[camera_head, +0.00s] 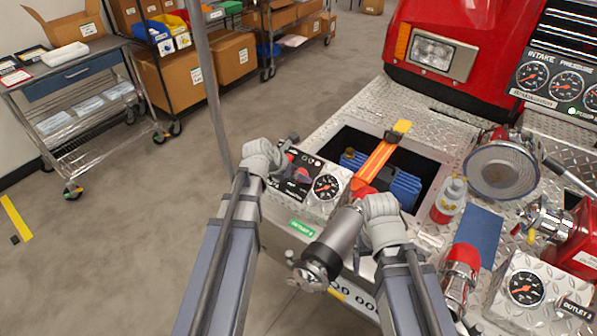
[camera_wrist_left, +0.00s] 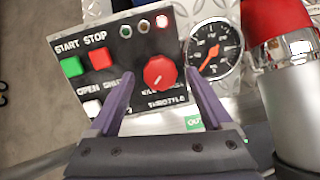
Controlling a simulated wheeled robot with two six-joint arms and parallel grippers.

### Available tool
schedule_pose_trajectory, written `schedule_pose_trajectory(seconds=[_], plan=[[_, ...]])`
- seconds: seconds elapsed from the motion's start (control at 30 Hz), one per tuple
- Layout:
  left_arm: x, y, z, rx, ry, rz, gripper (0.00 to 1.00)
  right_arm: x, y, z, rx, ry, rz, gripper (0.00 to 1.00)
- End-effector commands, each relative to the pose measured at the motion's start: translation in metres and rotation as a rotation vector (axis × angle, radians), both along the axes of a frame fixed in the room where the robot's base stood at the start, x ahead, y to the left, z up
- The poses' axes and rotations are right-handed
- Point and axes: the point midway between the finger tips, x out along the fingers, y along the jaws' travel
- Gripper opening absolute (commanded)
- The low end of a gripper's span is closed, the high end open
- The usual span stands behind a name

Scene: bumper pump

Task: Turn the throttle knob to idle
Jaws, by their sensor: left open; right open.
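The red throttle knob (camera_wrist_left: 160,72) sits on a dark control panel (camera_wrist_left: 127,58) in the left wrist view, its white mark pointing down. The THROTTLE label shows below it, and the lettering above that is partly covered. My left gripper (camera_wrist_left: 158,60) is open, with one purple finger on each side of the knob in the picture; I cannot tell whether they touch it. In the head view the panel (camera_head: 290,181) is partly covered by my left wrist. My right gripper (camera_head: 383,210) is open beside the outlet cylinder, its fingertips hard to make out.
A pressure gauge (camera_wrist_left: 214,51) sits right of the knob, and green and red START/STOP buttons (camera_wrist_left: 86,64) are on its left. An open bay holds an orange strap (camera_head: 380,157).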

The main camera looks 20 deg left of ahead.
Motion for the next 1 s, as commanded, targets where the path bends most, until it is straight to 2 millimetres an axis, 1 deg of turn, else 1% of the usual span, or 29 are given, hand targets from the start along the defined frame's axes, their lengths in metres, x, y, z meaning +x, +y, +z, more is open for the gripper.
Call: schedule_pose_trajectory(seconds=[0.03, 0.2, 0.3, 0.4, 0.5, 0.83, 1.0], plan=[[-0.005, 0.002, 0.010, 0.000, 0.000, 0.001, 0.83, 0.000, 0.000, 0.010, 0.000, 0.000, 0.000, 0.83], [-0.019, 0.008, 0.031, 0.000, 0.000, 0.002, 0.83, 0.000, 0.000, 0.031, 0.000, 0.000, 0.000, 0.83], [-0.028, 0.013, 0.042, 0.000, 0.000, 0.003, 0.83, 0.000, 0.000, 0.042, 0.000, 0.000, 0.000, 0.83], [-0.034, 0.016, 0.049, 0.000, 0.000, 0.003, 0.83, 0.000, 0.000, 0.049, 0.000, 0.000, 0.000, 0.83], [-0.037, 0.017, 0.051, 0.000, 0.000, 0.001, 0.83, 0.000, 0.000, 0.051, 0.000, 0.000, 0.000, 0.83], [-0.036, 0.018, 0.049, -0.001, 0.000, 0.001, 0.83, 0.000, 0.000, 0.049, 0.000, 0.000, 0.000, 0.83], [-0.033, 0.016, 0.043, 0.000, 0.000, 0.000, 0.83, 0.000, 0.000, 0.043, 0.000, 0.000, 0.000, 0.83]])
